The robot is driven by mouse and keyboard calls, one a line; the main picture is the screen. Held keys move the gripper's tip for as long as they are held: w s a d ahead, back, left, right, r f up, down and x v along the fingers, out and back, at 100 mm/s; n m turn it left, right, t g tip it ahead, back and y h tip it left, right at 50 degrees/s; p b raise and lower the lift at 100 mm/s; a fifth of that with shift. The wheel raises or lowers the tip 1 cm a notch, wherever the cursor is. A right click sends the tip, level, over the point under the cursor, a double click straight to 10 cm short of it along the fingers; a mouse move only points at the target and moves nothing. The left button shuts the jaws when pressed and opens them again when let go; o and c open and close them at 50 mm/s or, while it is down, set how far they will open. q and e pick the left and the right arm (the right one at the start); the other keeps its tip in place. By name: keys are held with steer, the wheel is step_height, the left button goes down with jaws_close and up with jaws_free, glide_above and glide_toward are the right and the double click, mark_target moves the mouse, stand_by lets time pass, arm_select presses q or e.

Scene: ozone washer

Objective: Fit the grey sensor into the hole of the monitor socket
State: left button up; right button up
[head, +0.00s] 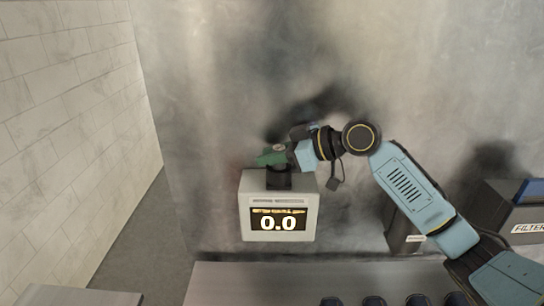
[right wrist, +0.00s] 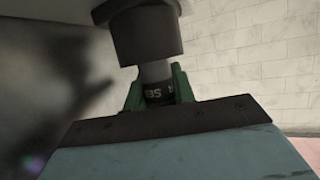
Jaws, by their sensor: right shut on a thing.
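The monitor (head: 250,188) is a pale box with a lit screen showing 0.0, on the wall in the head view. Its dark round socket (head: 279,180) stands on its top; the right wrist view shows it as a dark cylinder (right wrist: 146,36). My right gripper (head: 274,156), with green fingers, is just above the socket. In the right wrist view its fingers (right wrist: 158,90) are shut around the sensor (right wrist: 156,71), a grey shaft with a black lettered band. The grey end lines up with the socket and meets its rim in the picture; whether it is inside the hole cannot be told.
A dark box labelled FILTER (head: 510,222) stands at the right of the head view. A grey counter (head: 330,280) runs below the monitor, with several dark round items at its front edge. A tiled wall (head: 70,120) is at the left.

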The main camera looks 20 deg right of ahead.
steer(key=shift+f, duration=0.2)
steer(key=o, duration=1)
steer(key=shift+r, duration=0.2)
steer(key=b+v, duration=0.3)
steer(key=v, duration=0.9)
